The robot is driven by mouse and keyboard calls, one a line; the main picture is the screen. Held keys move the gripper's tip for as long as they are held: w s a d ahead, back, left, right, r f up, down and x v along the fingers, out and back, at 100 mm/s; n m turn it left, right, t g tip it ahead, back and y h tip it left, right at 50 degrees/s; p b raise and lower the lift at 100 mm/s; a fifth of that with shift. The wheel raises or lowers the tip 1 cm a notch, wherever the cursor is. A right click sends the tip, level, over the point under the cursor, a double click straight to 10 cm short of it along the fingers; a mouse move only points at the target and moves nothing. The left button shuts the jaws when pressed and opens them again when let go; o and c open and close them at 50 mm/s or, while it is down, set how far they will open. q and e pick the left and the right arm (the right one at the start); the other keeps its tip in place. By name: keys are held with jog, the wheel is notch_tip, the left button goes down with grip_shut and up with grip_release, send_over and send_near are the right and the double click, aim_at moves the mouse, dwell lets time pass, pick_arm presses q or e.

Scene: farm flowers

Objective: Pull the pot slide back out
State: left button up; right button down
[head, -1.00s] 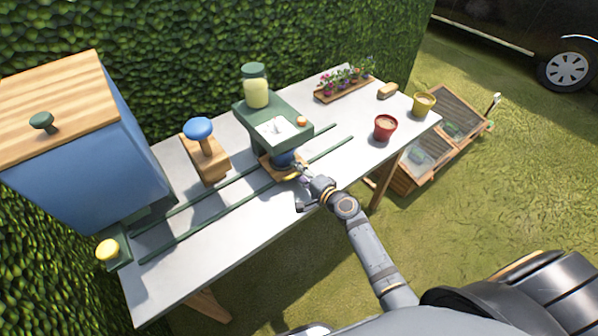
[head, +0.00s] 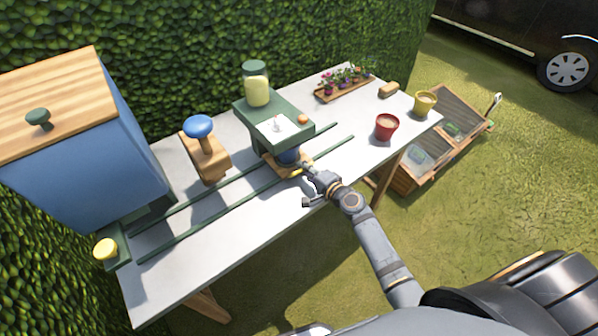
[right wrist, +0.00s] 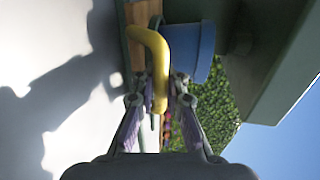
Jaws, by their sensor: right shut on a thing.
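The pot slide is a small wooden carriage (head: 294,170) on two green rails, with a blue pot (head: 289,156) on it, below the front of the green dispenser (head: 278,125). Its curved yellow handle (right wrist: 152,52) shows large in the right wrist view, beside the blue pot (right wrist: 192,50). My right gripper (head: 309,170) is shut on this handle, with a finger on each side of it in the right wrist view (right wrist: 158,92). The dispenser hides part of the pot. My left gripper is not in view.
Green rails (head: 205,215) run left to the blue box (head: 80,150) with a wooden top, beside a yellow button (head: 105,249). A stamp with a blue knob (head: 198,127) stands behind them. A red pot (head: 386,127) and a yellow pot (head: 425,103) stand at the right.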

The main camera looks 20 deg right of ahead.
jog(key=w+d+b, duration=0.2)
jog(key=d+b, duration=0.2)
jog(key=d, duration=0.2)
jog(key=w+d+b, duration=0.2)
jog(key=d+b, duration=0.2)
jog(key=d, duration=0.1)
jog(key=w+d+f+b, duration=0.1)
jog(key=w+d+b, duration=0.1)
jog(key=d+b, duration=0.2)
jog(key=shift+w+d+b, duration=0.1)
jog(key=shift+d+b, duration=0.2)
jog(key=shift+d, duration=1)
jog(key=shift+w+d+r+b, duration=0.15)
jog(key=shift+d+b, duration=0.15)
jog(key=shift+d, duration=0.15)
jog(key=shift+w+d+r+b, duration=0.1)
jog(key=shift+w+d+b, duration=0.05)
jog(key=shift+d+b, duration=0.2)
jog(key=shift+r, duration=0.1)
jog(key=shift+d, duration=0.1)
